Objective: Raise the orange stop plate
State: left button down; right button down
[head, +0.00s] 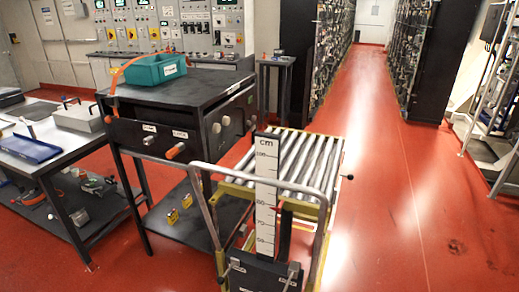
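A lift trolley with a roller top (294,160) and a yellow frame stands in the middle, with a grey tubular push handle (209,218) at the near side. A white upright scale marked in cm (266,190) stands at its near end and hides part of the rollers and frame. I cannot make out an orange stop plate with certainty; the rollers' near end is partly hidden behind the scale and handle. Neither of my grippers is in view.
A white-topped table (55,140) is at far left. Battery racks (413,60) line the aisle. The red floor (400,220) at right is clear.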

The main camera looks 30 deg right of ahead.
aim_at(349, 177)
jog(key=l+z, duration=0.75)
jog(key=i+l+z, duration=0.1)
jog(key=l+z, duration=0.3)
